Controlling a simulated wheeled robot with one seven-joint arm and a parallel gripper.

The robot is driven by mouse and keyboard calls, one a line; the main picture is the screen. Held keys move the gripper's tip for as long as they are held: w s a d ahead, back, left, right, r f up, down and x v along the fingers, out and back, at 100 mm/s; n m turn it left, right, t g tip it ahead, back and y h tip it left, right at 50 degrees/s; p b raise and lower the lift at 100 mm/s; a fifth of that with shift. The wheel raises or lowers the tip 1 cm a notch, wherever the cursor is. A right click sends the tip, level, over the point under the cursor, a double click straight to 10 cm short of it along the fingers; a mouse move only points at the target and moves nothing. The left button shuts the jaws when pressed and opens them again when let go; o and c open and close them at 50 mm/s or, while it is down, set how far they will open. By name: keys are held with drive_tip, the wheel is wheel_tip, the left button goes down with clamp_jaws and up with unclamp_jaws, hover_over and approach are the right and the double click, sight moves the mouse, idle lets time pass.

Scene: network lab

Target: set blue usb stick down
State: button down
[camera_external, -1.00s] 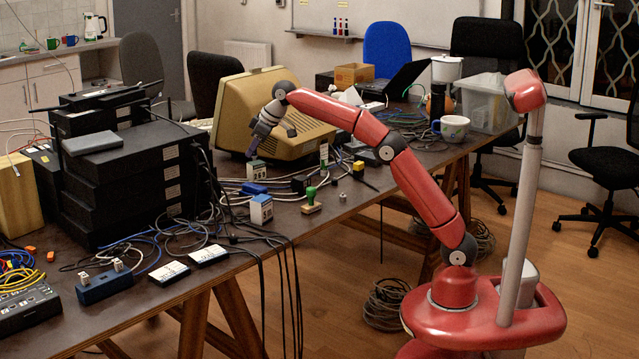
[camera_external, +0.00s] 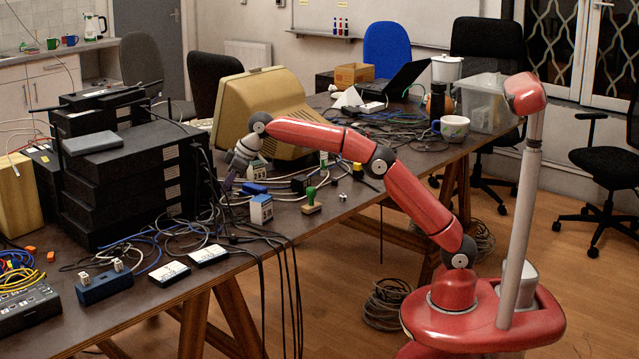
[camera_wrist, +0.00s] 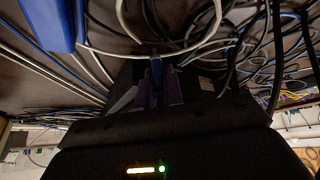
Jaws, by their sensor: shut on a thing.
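My gripper (camera_external: 227,184) is low over the table among the cables, just right of the stack of black boxes. In the wrist view its purple fingers (camera_wrist: 158,92) are shut on the small blue usb stick (camera_wrist: 156,70), whose end shows between the fingertips. The stick is close to the cables and the tabletop; I cannot tell whether it touches them. In the external view the stick is too small or hidden to make out.
A larger blue block (camera_external: 254,188) lies right of my gripper and shows in the wrist view (camera_wrist: 45,20). A blue-and-white box (camera_external: 261,210) and a green-handled stamp (camera_external: 311,201) stand nearer the front edge. Loose cables (camera_external: 190,232) cover much of the table around.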

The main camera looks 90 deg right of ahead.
sight(228, 192)
drive_tip(key=shift+f+b, duration=0.4)
drive_tip(key=shift+f, duration=1.15)
drive_tip(key=shift+f, duration=0.1)
drive_tip(key=c, duration=1.5)
unclamp_jaws()
drive_tip(key=shift+r, duration=0.25)
drive_tip(key=p+v, duration=0.1)
drive_tip(key=v, duration=1)
drive_tip(key=s+a+r, duration=0.2)
drive_tip(key=s+a, duration=0.3)
drive_tip(key=s, duration=0.3)
drive_tip(key=s+a+f, duration=0.2)
drive_tip(key=s, duration=0.5)
drive_tip(key=s+a+f, duration=0.2)
drive_tip(key=s, duration=0.5)
drive_tip(key=shift+g, duration=0.3)
drive_tip(key=s+f, duration=0.5)
drive_tip(key=s, duration=0.1)
drive_tip(key=s+a+f, duration=0.1)
drive_tip(key=s+f, duration=0.4)
drive_tip(key=s, duration=0.2)
drive_tip(key=s+f, duration=0.5)
drive_tip(key=s, duration=0.1)
drive_tip(key=shift+s+a, duration=0.15)
drive_tip(key=shift+a, duration=0.25)
